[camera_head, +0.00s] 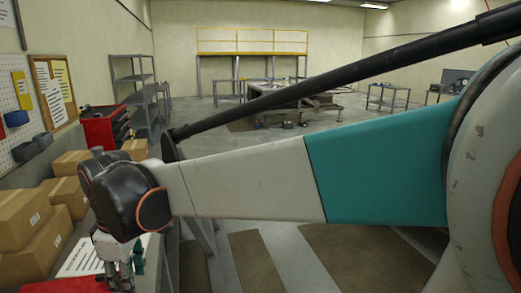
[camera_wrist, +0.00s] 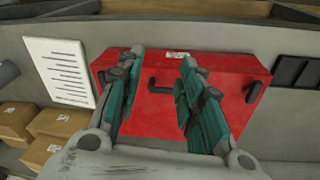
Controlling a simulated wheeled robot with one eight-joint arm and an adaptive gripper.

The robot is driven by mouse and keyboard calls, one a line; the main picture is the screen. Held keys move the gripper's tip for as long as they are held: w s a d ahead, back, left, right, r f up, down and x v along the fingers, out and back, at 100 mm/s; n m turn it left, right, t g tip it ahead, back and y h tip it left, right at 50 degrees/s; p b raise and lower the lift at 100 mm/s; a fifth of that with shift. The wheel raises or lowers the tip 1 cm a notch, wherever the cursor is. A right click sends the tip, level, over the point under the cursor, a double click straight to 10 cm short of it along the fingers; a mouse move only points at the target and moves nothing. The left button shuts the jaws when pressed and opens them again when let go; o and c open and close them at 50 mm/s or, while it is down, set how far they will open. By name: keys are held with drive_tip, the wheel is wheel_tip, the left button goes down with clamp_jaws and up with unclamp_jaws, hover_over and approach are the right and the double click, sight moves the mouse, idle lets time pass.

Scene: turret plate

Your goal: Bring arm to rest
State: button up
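My gripper (camera_wrist: 162,72) shows in the wrist view with its two teal-padded fingers spread apart. Nothing is between the fingertips. Behind and below them is a red case (camera_wrist: 150,125) with a dark handle on its face; I cannot tell how far the fingers are from it. In the head view my arm, white and teal, stretches from the right edge to the lower left. My gripper (camera_head: 121,283) hangs down there, near a red surface (camera_head: 80,284) at the bottom edge. Its fingertips are hard to make out in that view.
Cardboard boxes (camera_head: 22,218) stand on the left, close to my wrist. A printed sheet (camera_wrist: 60,70) lies left of the red case. A red tool chest (camera_head: 100,128) and grey shelves (camera_head: 133,80) stand behind. A workbench (camera_head: 295,97) is farther back, with open floor around it.

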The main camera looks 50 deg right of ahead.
drive_tip(key=s+f+m+t+b, duration=0.4)
drive_tip(key=s+m, duration=0.4)
drive_tip(key=s, duration=0.2)
wheel_tip(320, 180, down, 3)
drive_tip(key=shift+s+d+r+t, duration=0.15)
drive_tip(key=shift+s+t, duration=0.25)
drive_tip(key=shift+t, duration=0.3)
drive_tip(key=shift+r, duration=0.1)
